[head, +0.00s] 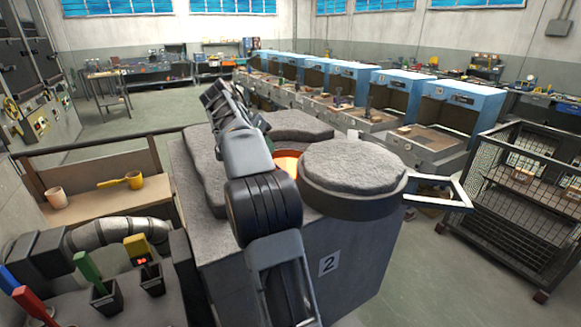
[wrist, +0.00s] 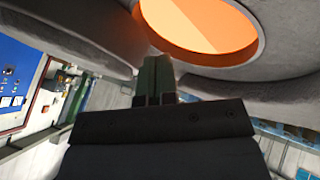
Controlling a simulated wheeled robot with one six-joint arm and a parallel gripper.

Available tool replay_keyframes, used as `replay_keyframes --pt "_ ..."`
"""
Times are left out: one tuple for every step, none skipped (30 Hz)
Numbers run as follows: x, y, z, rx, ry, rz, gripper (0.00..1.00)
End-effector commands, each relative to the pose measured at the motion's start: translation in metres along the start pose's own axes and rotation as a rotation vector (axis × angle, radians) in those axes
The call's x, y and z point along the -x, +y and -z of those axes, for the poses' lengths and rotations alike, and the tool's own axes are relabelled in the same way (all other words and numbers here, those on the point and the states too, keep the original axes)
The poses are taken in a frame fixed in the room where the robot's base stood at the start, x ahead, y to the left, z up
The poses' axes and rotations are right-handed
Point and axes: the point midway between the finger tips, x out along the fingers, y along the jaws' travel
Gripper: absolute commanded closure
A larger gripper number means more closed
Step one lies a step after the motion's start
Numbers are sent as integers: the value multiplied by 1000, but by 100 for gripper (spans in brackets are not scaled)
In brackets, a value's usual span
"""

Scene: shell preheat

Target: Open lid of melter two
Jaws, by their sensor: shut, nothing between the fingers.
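Melter two (head: 328,264) is a grey block with a "2" on its front face. Its round lid (head: 352,168), with a rough grey top and dark rim, sits to the right of the glowing opening (head: 287,162). The lid's angular metal handle (head: 445,190) sticks out to the right. In the wrist view the glowing orange opening (wrist: 205,30) is widely exposed beyond my fingers. My gripper (wrist: 157,70) is shut and empty, apart from the lid's handle. In the head view my arm crosses the melter and hides part of its top; my fingertips cannot be made out there.
A wire cage cart (head: 535,190) stands at the right. Blue-hooded benches (head: 450,110) run behind the melter. A wooden shelf (head: 100,205) with a yellow ladle (head: 122,182) is at the left. Coloured handles (head: 88,268) stand at the front left. Floor (head: 440,280) is clear between melter and cart.

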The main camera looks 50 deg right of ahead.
Motion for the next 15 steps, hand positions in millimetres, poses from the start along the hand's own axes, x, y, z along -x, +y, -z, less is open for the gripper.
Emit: replay_keyframes --pt "-12 0 -1 0 -3 -2 100" --pt "-17 0 -1 0 -3 -3 100" --pt "-25 0 -1 0 -2 -2 100" --pt "-31 1 -1 0 -3 -2 100" --pt "-36 1 -1 0 -3 -1 100" --pt "-43 0 0 1 -2 -2 100" --pt "-48 0 0 1 -2 -2 100" --pt "-52 1 0 1 -2 -1 100" --pt "-59 1 -1 1 -3 -1 100" --pt "-58 7 0 -2 -1 1 100" --pt "-60 11 0 -1 0 1 100" --pt "-62 16 0 -1 -1 1 100" --pt "-64 19 0 -1 -1 1 100" --pt "-66 21 0 -1 -1 1 100" --pt "-67 24 0 -1 0 2 100"
